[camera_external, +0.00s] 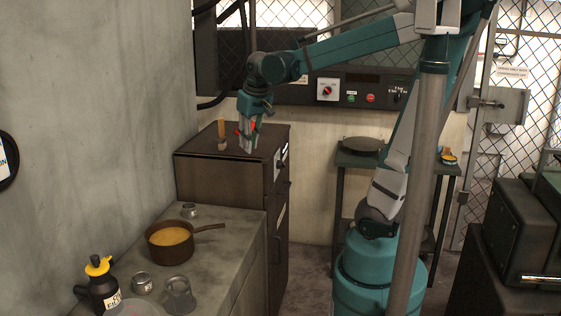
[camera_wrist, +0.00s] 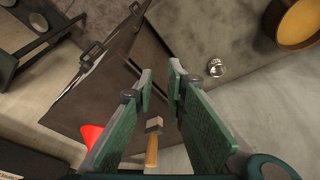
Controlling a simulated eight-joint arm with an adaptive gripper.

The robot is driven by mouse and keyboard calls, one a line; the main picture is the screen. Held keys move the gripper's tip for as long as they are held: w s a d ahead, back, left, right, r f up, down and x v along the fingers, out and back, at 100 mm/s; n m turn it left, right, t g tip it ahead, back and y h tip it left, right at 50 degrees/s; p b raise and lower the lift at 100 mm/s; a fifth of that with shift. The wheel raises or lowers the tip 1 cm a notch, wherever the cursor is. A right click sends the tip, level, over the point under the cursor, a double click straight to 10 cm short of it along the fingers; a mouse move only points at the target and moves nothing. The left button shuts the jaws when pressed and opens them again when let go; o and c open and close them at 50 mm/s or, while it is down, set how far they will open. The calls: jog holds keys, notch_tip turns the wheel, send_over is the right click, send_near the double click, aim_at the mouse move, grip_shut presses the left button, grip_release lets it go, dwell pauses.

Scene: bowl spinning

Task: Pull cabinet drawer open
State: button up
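The brown cabinet (camera_external: 215,168) stands against the grey wall, with its front facing right. Small handles (camera_external: 288,183) show edge-on on that front. In the wrist view, the cabinet top (camera_wrist: 85,115) fills the left middle, and a dark drawer handle (camera_wrist: 90,52) sticks out past its edge. My gripper (camera_external: 246,148) points down over the cabinet top, left of the front edge and away from the handles. In the wrist view my gripper (camera_wrist: 161,78) is open, with a gap between its green fingers and nothing held. The drawer fronts are mostly hidden; no open drawer can be made out.
A pot (camera_external: 170,243) sits on the counter (camera_external: 225,246) in front. Open floor (camera_external: 308,268) lies right of the cabinet.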

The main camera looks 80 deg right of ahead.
jog(key=s+d+r+m+g+p, duration=0.1)
jog(key=s+d+r+m+p, duration=0.1)
jog(key=d, duration=0.7)
jog(key=s+d+r+m+g+p, duration=0.1)
jog(key=s+d+m+g+p, duration=0.15)
jog(key=d, duration=0.65)
jog(key=m+y, duration=0.4)
send_over(287, 182)
jog(key=s+d, duration=0.3)
notch_tip(287, 182, down, 12)
notch_tip(287, 182, down, 14)
jog(key=w+m+t+y+b, duration=0.1)
jog(key=t+y, duration=0.2)
jog(key=shift+d+r+b, duration=0.15)
jog(key=shift+b, duration=0.2)
jog(key=shift+w, duration=0.1)
jog(key=shift+b+x, duration=0.75)
jog(key=shift+x, duration=3.1)
jog(key=shift+w, duration=0.1)
